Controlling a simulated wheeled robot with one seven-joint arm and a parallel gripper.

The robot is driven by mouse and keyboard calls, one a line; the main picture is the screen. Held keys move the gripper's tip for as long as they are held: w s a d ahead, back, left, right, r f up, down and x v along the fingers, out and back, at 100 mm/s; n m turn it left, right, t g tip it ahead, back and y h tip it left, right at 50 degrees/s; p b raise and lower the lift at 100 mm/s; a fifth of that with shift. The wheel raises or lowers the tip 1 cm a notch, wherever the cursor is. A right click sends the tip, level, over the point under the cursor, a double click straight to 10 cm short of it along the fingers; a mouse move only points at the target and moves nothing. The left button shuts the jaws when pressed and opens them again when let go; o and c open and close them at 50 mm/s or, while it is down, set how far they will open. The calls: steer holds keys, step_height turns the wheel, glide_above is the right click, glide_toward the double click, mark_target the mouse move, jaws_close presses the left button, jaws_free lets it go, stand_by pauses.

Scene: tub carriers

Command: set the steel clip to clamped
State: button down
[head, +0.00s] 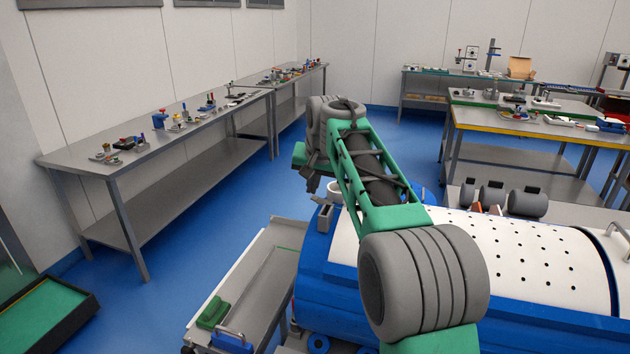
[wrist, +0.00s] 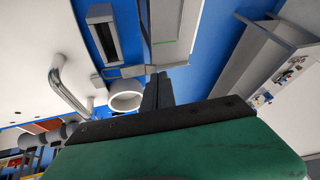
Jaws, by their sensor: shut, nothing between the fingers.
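My gripper (wrist: 158,92) shows in the wrist view with its two dark fingers together and nothing between them. I cannot pick out the steel clip for certain. A grey slotted block (head: 323,218) sits at the left end of the blue tub (head: 335,290), and a similar block shows in the wrist view (wrist: 97,36), apart from the fingers. A white round cup or pipe end (wrist: 125,101) lies just left of the fingertips in the wrist view. No clip is in my grip.
A grey trolley tray (head: 232,290) with a green block (head: 213,313) stands left of the tub. A white perforated cover (head: 520,255) lies over the tub. Long benches with small parts stand at left (head: 90,163) and back right (head: 560,128). Blue floor between is clear.

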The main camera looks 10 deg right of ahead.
steer(key=shift+w+a+f, duration=0.25)
steer(key=shift+a+f, duration=0.05)
steer(key=shift+f, duration=0.1)
steer(key=shift+a+f, duration=0.15)
steer(key=shift+f, duration=0.05)
steer(key=shift+s+a+f, duration=0.1)
steer(key=shift+a+f, duration=0.05)
steer(key=shift+f, duration=0.35)
steer(key=a+r+p, duration=0.7)
steer(key=r, duration=0.1)
